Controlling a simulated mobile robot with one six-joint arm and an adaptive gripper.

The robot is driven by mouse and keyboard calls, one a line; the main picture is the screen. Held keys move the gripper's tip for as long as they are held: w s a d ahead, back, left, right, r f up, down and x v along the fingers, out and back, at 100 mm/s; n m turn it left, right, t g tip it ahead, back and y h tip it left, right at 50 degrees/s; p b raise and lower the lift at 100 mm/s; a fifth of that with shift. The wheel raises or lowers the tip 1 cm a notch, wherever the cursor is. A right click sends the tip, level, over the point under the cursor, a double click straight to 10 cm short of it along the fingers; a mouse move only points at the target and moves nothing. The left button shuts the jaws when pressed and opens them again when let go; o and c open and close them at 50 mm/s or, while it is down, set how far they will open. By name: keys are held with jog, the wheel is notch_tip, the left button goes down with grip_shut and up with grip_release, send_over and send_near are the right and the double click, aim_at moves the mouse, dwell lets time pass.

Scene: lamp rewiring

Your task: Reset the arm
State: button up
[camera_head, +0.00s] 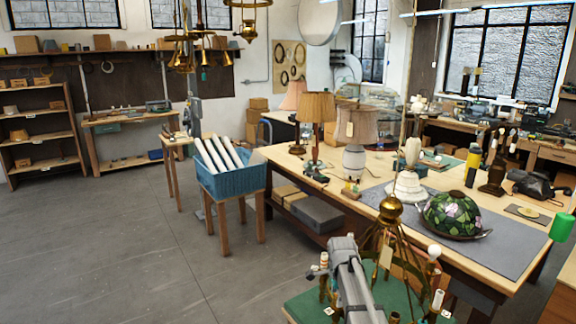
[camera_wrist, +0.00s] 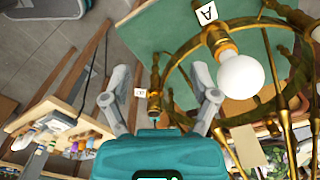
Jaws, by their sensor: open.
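My gripper (camera_wrist: 160,78) is open in the wrist view, its two grey fingers spread apart. A brass lamp socket (camera_wrist: 155,103) with a small tag marked E shows between the fingers; it looks untouched, though its depth relative to them is hard to judge. The brass chandelier (camera_wrist: 225,50) carries a white round bulb (camera_wrist: 241,76) to the right of my right finger, beside a tag marked A. In the head view the chandelier (camera_head: 390,212) hangs at the front right, with my grey arm in front of it. My fingertips are hidden there.
A green-topped bench (camera_head: 304,304) lies under the chandelier. Behind it, a long worktable (camera_head: 262,152) holds lamps and a stained-glass shade (camera_head: 452,214). A blue basket (camera_head: 232,184) of white tubes stands left of it. The grey floor at left is clear.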

jog(key=s+f+n+b, duration=0.4)
jog(key=s+f+n, duration=0.1)
jog(key=s+n, duration=0.3)
jog(key=s+d+f+n+b, duration=0.1)
jog(key=s+f+n+b, duration=0.3)
jog(key=s+n, duration=0.4)
jog(key=shift+s+d+f+n+b, duration=0.3)
jog(key=shift+s+b, duration=0.5)
jog(key=shift+s, duration=0.95)
jog(key=shift+f, duration=0.1)
